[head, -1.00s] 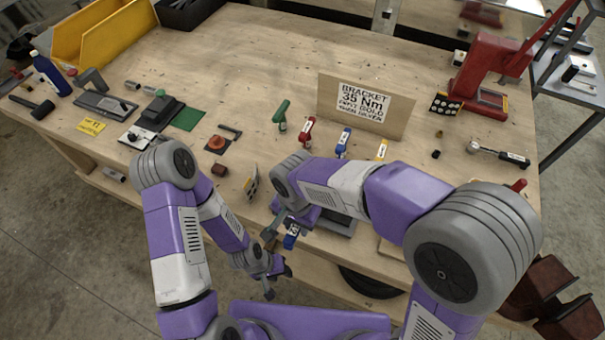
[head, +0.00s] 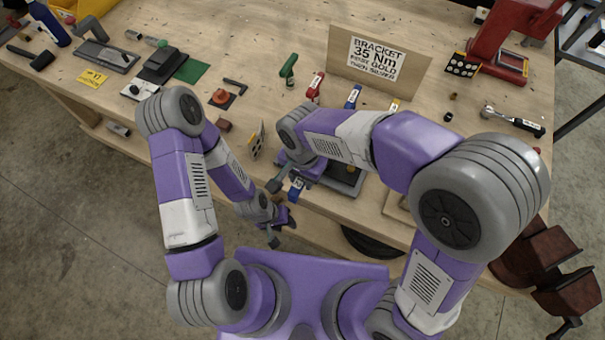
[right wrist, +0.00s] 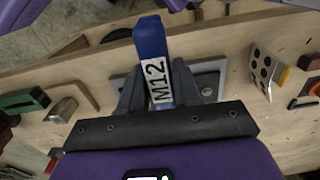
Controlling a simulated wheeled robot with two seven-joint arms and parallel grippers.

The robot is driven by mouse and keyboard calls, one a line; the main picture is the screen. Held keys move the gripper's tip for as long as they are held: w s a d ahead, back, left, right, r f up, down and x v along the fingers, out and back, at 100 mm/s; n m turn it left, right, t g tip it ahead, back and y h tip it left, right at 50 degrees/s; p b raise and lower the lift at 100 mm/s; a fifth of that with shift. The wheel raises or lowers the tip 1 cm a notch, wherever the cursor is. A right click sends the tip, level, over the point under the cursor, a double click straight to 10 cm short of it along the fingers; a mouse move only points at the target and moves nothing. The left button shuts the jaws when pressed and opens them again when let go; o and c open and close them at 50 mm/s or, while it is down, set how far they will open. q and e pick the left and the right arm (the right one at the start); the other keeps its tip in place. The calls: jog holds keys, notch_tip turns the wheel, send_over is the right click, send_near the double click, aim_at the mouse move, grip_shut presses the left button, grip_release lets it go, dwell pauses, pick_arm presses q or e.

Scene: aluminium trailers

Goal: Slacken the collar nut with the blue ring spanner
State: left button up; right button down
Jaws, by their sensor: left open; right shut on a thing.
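My right gripper (head: 285,184) is shut on a blue tool labelled M12 (head: 297,188), near the bench's front edge. In the right wrist view the blue M12 handle (right wrist: 151,42) stands up between the dark fingers of the right gripper (right wrist: 157,88); its working end is hidden. My left gripper (head: 279,228) is open and empty, just below the right one in the picture and in front of the bench edge. A grey tray-like fixture (head: 347,180) lies beside the right gripper, partly covered by my arm. I cannot make out the collar nut.
Green (head: 289,66), red (head: 316,84), blue (head: 353,97) and yellow-tipped tools stand in a row before the sign board (head: 377,62). A dotted plate (head: 257,141) stands left of my right gripper. A ratchet (head: 512,121) lies right.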

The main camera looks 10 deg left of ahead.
jog(key=shift+f+b, duration=1.85)
jog(key=shift+f, duration=0.8)
jog(key=w+d+n+p, duration=0.1)
jog(key=d+n+p, duration=0.1)
jog(key=d+n, duration=0.85)
jog(key=shift+w+d+r+n+p, duration=0.1)
jog(key=shift+w+d+n+p, duration=1.15)
jog(key=shift+w+n, duration=0.65)
jog(key=shift+w+d+n+p, duration=1.2)
jog(key=shift+w+n+p, duration=0.15)
jog(key=shift+w+n, duration=0.55)
jog(key=shift+w+d+r+n+p, duration=0.1)
jog(key=shift+w+d+n+p, duration=1.15)
jog(key=shift+w+n, duration=0.65)
